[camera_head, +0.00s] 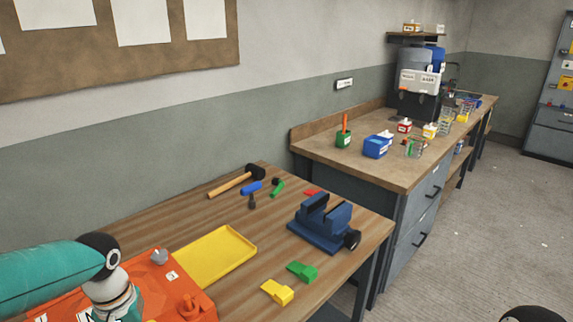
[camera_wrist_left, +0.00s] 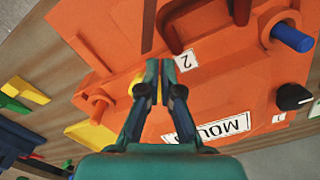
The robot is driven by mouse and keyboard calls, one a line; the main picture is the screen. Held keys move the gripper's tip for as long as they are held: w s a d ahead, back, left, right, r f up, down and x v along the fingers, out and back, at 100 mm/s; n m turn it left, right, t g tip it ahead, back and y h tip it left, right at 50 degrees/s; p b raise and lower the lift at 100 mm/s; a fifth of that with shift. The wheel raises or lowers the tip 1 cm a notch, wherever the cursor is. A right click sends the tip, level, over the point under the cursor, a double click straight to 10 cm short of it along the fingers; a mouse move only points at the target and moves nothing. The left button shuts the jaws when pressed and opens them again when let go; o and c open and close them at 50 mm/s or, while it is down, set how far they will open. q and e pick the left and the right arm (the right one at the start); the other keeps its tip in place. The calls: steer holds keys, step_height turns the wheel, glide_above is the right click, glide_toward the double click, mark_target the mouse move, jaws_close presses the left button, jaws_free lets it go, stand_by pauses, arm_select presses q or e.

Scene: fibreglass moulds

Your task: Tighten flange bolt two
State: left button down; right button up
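The orange mould (camera_head: 145,277) stands on the wooden table at lower left in the head view. In the left wrist view the mould (camera_wrist_left: 225,75) fills most of the picture, with a "MOULD" label and a "2" tag (camera_wrist_left: 186,60). My left gripper (camera_wrist_left: 159,62) points at the mould near the "2" tag. Its fingertips are together, with no object visible between them. Whether they touch the mould I cannot tell, and no bolt shows clearly at the tips. In the head view my left arm covers part of the mould and the gripper is hidden. My right gripper is out of view.
A yellow tray (camera_head: 215,257), blue vise (camera_head: 325,225), mallet (camera_head: 236,183), green block (camera_head: 301,271) and yellow block (camera_head: 277,291) lie on the table. A blue peg (camera_wrist_left: 291,37) and black knob (camera_wrist_left: 293,97) stick out from the mould. A second bench (camera_head: 375,170) stands behind.

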arm_select(q)
steer(key=shift+a, duration=0.2)
stand_by(0.5)
steer(key=shift+s, duration=0.25)
step_height(320, 180, up, 6)
steer(key=p, duration=0.4)
steer(key=d+f+b, duration=0.1)
steer(key=b, duration=0.2)
steer(key=w+d+f+b, duration=0.1)
steer(key=b, duration=0.2)
steer(key=d+f+b, duration=0.1)
steer(key=f+b, duration=0.1)
steer(key=shift+w+d+b, duration=0.1)
steer(key=shift+w+b, duration=0.2)
steer(key=shift+b, duration=0.1)
steer(key=shift+f+b, duration=0.7)
steer(key=shift+f, duration=0.4)
